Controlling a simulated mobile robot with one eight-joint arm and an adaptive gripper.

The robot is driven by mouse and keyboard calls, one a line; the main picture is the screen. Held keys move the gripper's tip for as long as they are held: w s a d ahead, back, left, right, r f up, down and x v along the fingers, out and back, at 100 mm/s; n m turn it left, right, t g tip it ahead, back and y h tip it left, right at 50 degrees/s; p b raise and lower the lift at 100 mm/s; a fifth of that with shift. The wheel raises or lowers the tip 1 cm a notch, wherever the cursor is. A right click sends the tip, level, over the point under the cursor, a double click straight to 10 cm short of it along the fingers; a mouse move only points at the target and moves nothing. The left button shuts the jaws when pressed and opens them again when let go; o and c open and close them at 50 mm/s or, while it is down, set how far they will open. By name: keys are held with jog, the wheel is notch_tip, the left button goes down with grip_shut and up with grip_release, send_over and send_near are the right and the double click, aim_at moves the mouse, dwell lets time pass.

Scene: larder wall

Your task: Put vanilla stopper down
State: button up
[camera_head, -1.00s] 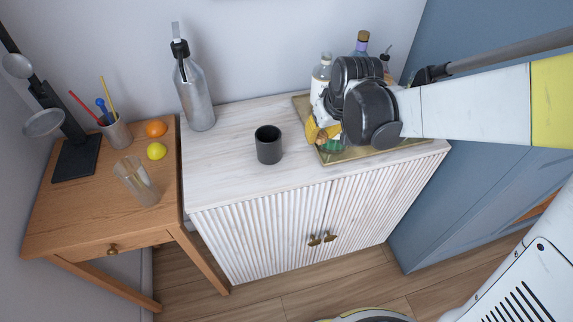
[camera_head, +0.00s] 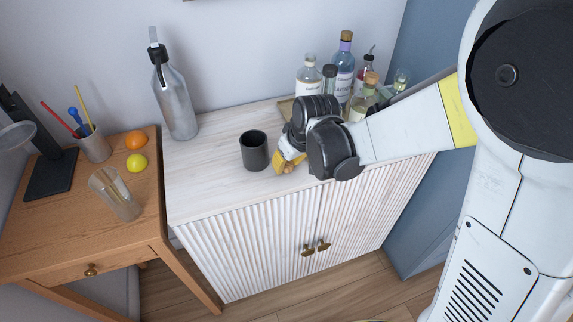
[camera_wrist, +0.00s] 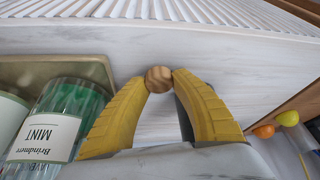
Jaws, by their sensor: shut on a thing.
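The vanilla stopper (camera_wrist: 158,79) is a small round wooden piece held between the two yellow fingertips of my gripper (camera_wrist: 159,82) in the wrist view. Below it is the bare whitish cabinet top (camera_wrist: 160,40). In the head view my gripper (camera_head: 288,164) is low over the cabinet top, just right of the dark cup, and the stopper is hidden there. A clear bottle (camera_head: 308,76) with a pale label stands at the back of the tray; I cannot read its label.
A dark cup (camera_head: 255,152) and a tall grey bottle (camera_head: 177,105) stand left on the cabinet. Several bottles crowd the tray (camera_head: 287,110). A green bottle labelled MINT (camera_wrist: 62,118) is close to my fingers. The cabinet top's front left is clear.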

jog(key=shift+r, duration=0.1)
jog(key=o, duration=0.8)
jog(key=shift+o, duration=0.2)
jog(key=shift+r, duration=0.15)
jog(key=p+v, duration=0.5)
jog(key=v, duration=0.7)
jog(key=s+d+r+m+t+h, duration=0.1)
jog(key=s+d+r+m, duration=0.2)
jog(key=s+d, duration=0.3)
jog(key=s+d+r+m+t+h, duration=0.1)
jog(key=s+d+r+m+t, duration=0.1)
jog(key=s+d, duration=0.5)
jog(key=shift+s+d+r+m, duration=0.25)
jog(key=shift+s+r+m, duration=0.35)
jog(key=shift+r, duration=0.35)
